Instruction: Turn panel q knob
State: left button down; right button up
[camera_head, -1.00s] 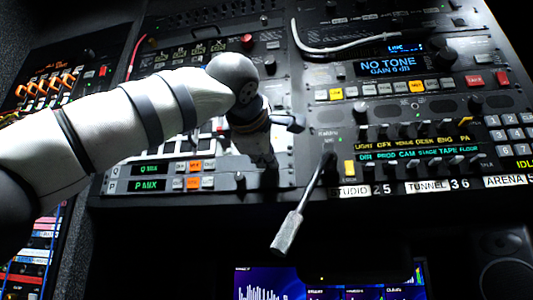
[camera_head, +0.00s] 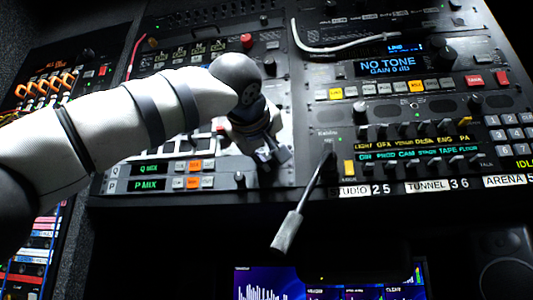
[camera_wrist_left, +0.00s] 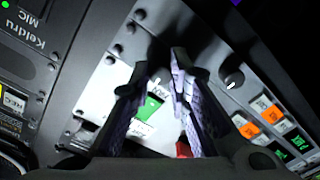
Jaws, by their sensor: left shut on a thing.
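My left gripper (camera_head: 272,160) is at the lower right part of the left panel, below the dark wrist joint. In the left wrist view its two fingers (camera_wrist_left: 166,62) reach to the light panel face and are shut on a small dark knob, taken to be the panel q knob; the fingertips and shadow hide nearly all of it. The Q MIX display (camera_head: 149,169) and P MIX display (camera_head: 147,184) glow green to the left of the gripper. A separate black knob with a white mark (camera_wrist_left: 232,78) stands beside the fingers. My right gripper is not in view.
A white cable (camera_head: 340,48) loops above. The NO TONE unit (camera_head: 388,66) and rows of small knobs and buttons lie to the right. Screens (camera_head: 265,284) glow below the desk edge.

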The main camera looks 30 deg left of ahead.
pick_arm(q)
jog(key=shift+m, duration=0.5)
jog(key=c, duration=1.5)
grip_release()
jog(key=shift+s, duration=0.1)
jog(key=v, duration=1.1)
jog(key=shift+s+d, duration=0.15)
jog(key=shift+s, duration=0.25)
